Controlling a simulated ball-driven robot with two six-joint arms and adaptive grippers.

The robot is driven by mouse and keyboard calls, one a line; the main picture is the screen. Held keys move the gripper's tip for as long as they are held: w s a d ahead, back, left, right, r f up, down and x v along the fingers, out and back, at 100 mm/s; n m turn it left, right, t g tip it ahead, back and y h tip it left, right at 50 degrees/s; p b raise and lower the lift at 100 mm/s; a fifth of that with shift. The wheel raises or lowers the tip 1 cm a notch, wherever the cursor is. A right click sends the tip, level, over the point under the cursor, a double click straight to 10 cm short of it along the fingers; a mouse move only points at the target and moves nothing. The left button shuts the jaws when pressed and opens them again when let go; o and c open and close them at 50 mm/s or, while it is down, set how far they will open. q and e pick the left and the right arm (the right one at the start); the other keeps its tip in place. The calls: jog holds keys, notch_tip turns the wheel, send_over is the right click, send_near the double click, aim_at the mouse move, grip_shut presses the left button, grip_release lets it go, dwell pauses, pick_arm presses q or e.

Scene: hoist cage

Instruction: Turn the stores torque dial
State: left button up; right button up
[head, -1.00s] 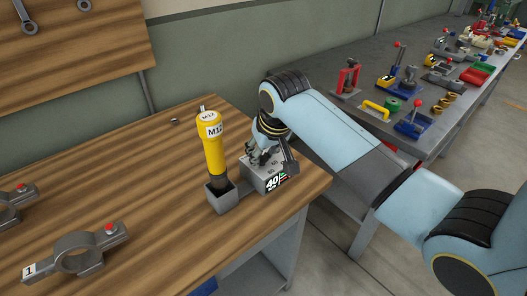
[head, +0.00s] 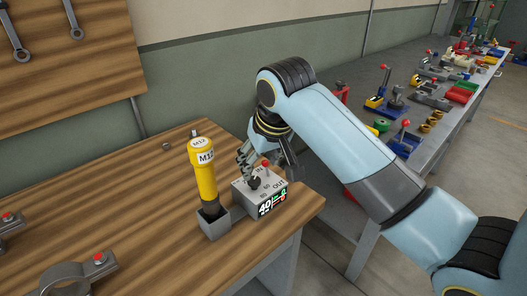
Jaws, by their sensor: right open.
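The torque dial unit (head: 240,198) is a small grey box near the right corner of the wooden bench. Its top has a dark knob (head: 255,183), printed numbers and a red-tipped part. Its front display (head: 271,203) reads 40 with green and red marks. My right gripper (head: 257,172) is open just above the box, its fingers around or beside the knob; I cannot tell whether they touch it. A yellow M12 tool (head: 204,170) stands upright in a grey holder (head: 214,224) left of the box. My left gripper is not in view.
Grey clamps with red knobs (head: 70,275) lie at the bench's left. A small nut (head: 166,146) lies at the back. A wrench board (head: 65,60) hangs on the wall. A grey table (head: 440,125) with coloured fixtures stands right. Mid-bench is clear.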

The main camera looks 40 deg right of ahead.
jog(key=v, duration=0.4)
jog(key=shift+r, duration=0.15)
jog(key=s+a+f+n, duration=0.1)
jog(key=s+f+n, duration=0.1)
jog(key=s, duration=0.9)
jog(key=s+a+f+n, duration=0.1)
jog(key=s, duration=0.9)
jog(key=s+d+f+g+b, duration=0.15)
jog(key=f+b, duration=0.35)
jog(key=f, duration=1.4)
jog(key=s+d+f+g+b, duration=0.15)
jog(key=f+b, duration=0.25)
jog(key=f, duration=1.4)
jog(key=s+f+b, duration=0.6)
jog(key=s+f, duration=1.2)
jog(key=f, duration=0.3)
jog(key=shift+f+g+b, duration=0.25)
jog(key=shift+g+b, duration=0.05)
jog(key=shift+b, duration=0.05)
